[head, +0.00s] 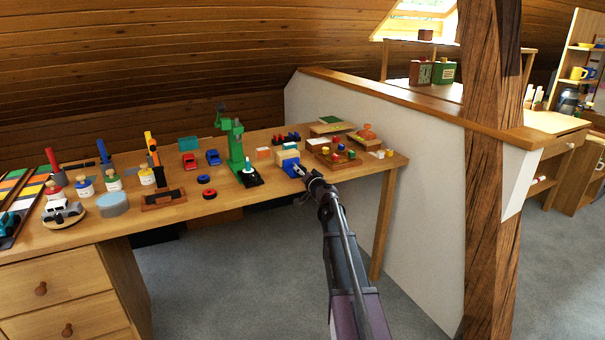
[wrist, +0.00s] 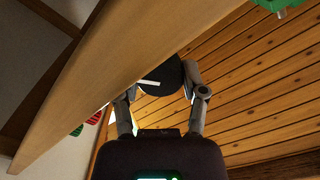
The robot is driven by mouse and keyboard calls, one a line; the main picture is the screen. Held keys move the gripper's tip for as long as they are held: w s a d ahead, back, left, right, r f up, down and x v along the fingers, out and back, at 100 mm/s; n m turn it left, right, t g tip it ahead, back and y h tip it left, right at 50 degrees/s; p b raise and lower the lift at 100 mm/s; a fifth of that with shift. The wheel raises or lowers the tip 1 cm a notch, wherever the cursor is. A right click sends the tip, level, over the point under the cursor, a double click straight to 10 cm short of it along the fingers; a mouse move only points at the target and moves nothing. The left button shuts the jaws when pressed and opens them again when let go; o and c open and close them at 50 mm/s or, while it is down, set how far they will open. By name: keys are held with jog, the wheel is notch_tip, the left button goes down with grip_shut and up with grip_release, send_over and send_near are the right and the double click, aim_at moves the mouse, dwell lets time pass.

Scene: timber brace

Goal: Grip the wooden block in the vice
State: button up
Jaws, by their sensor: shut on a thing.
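The blue vice (head: 290,167) stands near the front edge of the workbench, right of the green drill-press-like stand. The tan wooden block (head: 286,156) shows at the vice's jaws, with blue parts in front and behind. I cannot tell whether the jaws touch it. My gripper (head: 306,177) is at the front of the vice, by its screw end. In the wrist view my gripper (wrist: 161,100) has its two fingers either side of a dark round part with a pale bar, apparently the vice handle (wrist: 160,78). The block is not visible there.
The green stand (head: 236,150) is close on the left. A wooden tray with coloured pegs (head: 335,155) is close on the right. Small cars, bottles and blocks cover the workbench (head: 230,205). A low white wall (head: 400,145) and timber post (head: 490,170) stand to the right.

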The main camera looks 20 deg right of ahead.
jog(key=o, duration=1.1)
jog(key=shift+w, duration=0.1)
jog(key=shift+o, duration=0.2)
jog(key=shift+n, duration=0.4)
jog(key=n, duration=0.4)
jog(key=shift+n, duration=0.4)
jog(key=shift+s, duration=0.35)
jog(key=s, duration=1.3)
jog(key=s+a+f+n+g+y, duration=0.2)
jog(key=s+a+f+g+y, duration=0.1)
jog(key=a, duration=0.7)
jog(key=s+a+f+n+g+y, duration=0.2)
jog(key=a+f, duration=0.4)
jog(key=a, duration=0.4)
jog(key=shift+s+a+f+n+g+y, duration=0.15)
jog(key=shift+s+a+n+g+y, duration=0.2)
jog(key=shift+s+g, duration=0.8)
